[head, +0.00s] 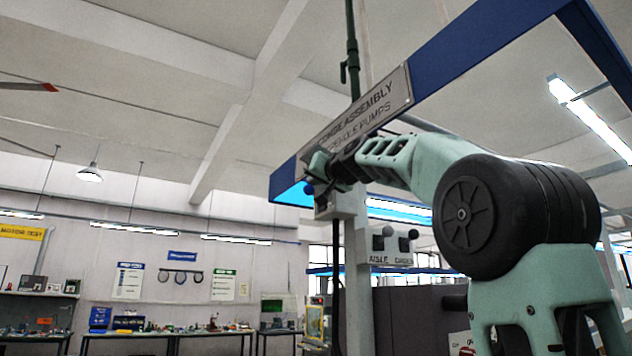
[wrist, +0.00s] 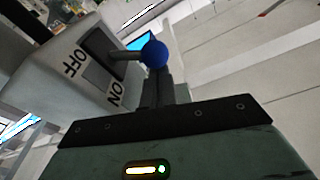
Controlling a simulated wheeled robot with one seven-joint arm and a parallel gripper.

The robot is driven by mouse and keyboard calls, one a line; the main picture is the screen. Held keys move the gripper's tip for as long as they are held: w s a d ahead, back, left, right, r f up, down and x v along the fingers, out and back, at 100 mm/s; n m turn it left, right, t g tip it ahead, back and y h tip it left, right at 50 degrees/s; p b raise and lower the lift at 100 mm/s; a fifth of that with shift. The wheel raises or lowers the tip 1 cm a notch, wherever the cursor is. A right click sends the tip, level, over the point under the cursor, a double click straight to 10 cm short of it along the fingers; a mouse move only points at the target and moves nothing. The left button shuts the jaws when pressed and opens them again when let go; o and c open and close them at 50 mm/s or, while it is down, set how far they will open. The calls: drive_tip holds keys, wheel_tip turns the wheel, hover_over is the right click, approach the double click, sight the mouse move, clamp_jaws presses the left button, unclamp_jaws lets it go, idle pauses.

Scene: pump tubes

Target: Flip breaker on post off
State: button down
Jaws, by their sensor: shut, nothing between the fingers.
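The grey breaker box (wrist: 60,75) is in the upper left of the wrist view, with OFF and ON labels beside a dark slot. Its lever (wrist: 122,55) sticks out of the slot and ends in a blue ball (wrist: 154,53). I cannot tell for sure which label the lever sits at. My gripper (wrist: 160,78) is shut and empty, its fingertips just below the ball, touching or very close. In the head view the breaker box (head: 337,204) is on the post (head: 357,280), partly hidden by my gripper (head: 318,180), with the blue ball (head: 309,189) at its left.
A blue beam with an assembly sign (head: 365,110) hangs just above my arm. Workbenches (head: 170,332) stand far back at left. The air left of the post is clear.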

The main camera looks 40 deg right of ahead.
sight(305, 191)
drive_tip(key=shift+a+f+n+b, duration=0.25)
drive_tip(key=shift+f+n+b, duration=0.1)
drive_tip(key=shift+n+b, duration=0.4)
drive_tip(key=n+b, duration=0.1)
drive_tip(key=f+n+y+b, duration=0.1)
drive_tip(key=b, duration=0.1)
drive_tip(key=shift+w+a+f+n, duration=0.15)
drive_tip(key=shift+w+a+n, duration=0.1)
drive_tip(key=shift+a, duration=0.1)
drive_tip(key=n+b, duration=0.1)
drive_tip(key=f+n+b, duration=0.1)
drive_tip(key=n+b, duration=0.1)
drive_tip(key=shift+a+f+y, duration=0.1)
drive_tip(key=shift+a+y, duration=0.25)
drive_tip(key=shift+y, duration=0.05)
drive_tip(key=f+n+b, duration=0.1)
drive_tip(key=n+b, duration=0.1)
drive_tip(key=f+n+b, duration=0.1)
drive_tip(key=n+b, duration=0.1)
drive_tip(key=n, duration=0.1)
drive_tip(key=shift+a+f+y, duration=0.1)
drive_tip(key=shift+a+y, duration=0.1)
drive_tip(key=shift+y, duration=0.1)
drive_tip(key=shift+f, duration=0.1)
